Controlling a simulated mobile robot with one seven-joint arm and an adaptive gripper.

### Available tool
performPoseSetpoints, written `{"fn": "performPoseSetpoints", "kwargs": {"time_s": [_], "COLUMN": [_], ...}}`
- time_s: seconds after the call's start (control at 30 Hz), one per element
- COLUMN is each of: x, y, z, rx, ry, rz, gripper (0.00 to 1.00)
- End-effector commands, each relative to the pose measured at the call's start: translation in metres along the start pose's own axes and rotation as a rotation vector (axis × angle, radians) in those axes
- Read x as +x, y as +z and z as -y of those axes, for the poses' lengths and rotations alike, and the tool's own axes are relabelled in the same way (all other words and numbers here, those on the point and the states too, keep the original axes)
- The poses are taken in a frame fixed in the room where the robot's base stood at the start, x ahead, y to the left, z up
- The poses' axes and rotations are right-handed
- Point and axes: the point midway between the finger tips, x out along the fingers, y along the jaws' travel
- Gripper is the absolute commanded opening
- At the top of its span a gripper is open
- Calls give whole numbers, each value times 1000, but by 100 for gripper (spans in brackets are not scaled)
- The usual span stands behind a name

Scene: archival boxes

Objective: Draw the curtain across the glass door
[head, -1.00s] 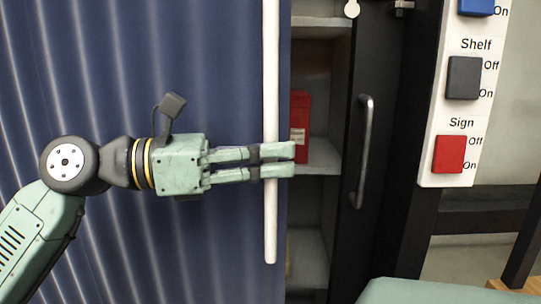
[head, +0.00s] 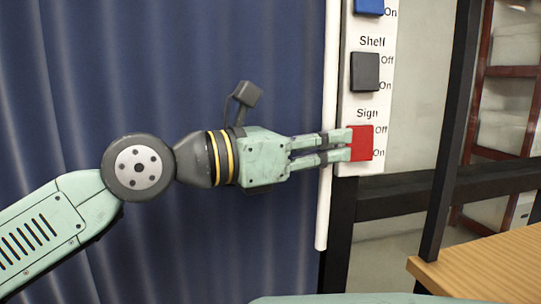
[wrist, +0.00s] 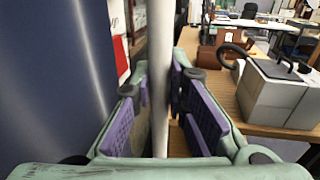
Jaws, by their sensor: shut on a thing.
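The blue pleated curtain (head: 250,80) fills the left and middle of the head view, and shows at the left of the wrist view (wrist: 55,80). A white upright rod (head: 322,215) runs along its right edge. My gripper (head: 340,145) is shut around this rod, which stands between the purple finger pads in the wrist view (wrist: 160,70).
A white switch panel with a red Sign switch (head: 362,143) and a dark Shelf switch (head: 365,72) is right behind my fingertips. A wooden table (head: 490,262) stands at the lower right. A grey box (wrist: 285,90) sits on a wooden top in the wrist view.

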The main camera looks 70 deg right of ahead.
Motion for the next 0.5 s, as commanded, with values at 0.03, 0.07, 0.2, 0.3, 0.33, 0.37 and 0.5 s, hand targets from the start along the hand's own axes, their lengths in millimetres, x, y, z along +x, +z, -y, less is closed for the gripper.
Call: {"fn": "performPoseSetpoints", "kwargs": {"time_s": [0.03, 0.07, 0.2, 0.3, 0.33, 0.37, 0.5], "x": [12, 17, 37, 45, 46, 48, 50], "y": [-2, -2, -1, -1, -1, 0, 0], "z": [4, 4, 8, 9, 10, 10, 10], "rx": [4, 2, 3, 1, 1, 0, 0], "ry": [-3, -3, -2, -1, -1, -1, -1], "rz": [-4, -4, -3, -3, -3, -2, 0], "gripper": [0, 0, 0, 0, 0, 0, 0]}}
